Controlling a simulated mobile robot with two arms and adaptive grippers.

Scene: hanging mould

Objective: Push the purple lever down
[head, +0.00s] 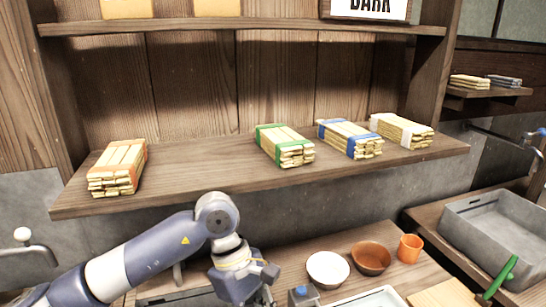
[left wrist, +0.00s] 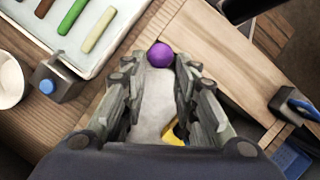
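The purple lever knob (left wrist: 160,55) is a round ball at the upper middle of the left wrist view. It lies just beyond the fingertips of my left gripper (left wrist: 158,68), in line with the gap between them. The fingers stand apart with no object clearly held; I cannot tell whether either touches the knob. The lever's shaft is not clear. In the head view my left gripper (head: 255,288) points down at the bottom edge, its fingertips cut off, and the purple knob does not show. My right gripper is in neither view.
A grey box with a blue button (left wrist: 47,87) stands left of the gripper, beside a white tray (left wrist: 91,58) with coloured bars. A wooden board (left wrist: 225,60) lies to the right. A wooden shelf (head: 220,172) with stick bundles spans above my left arm. Bowls (head: 328,270) stand right.

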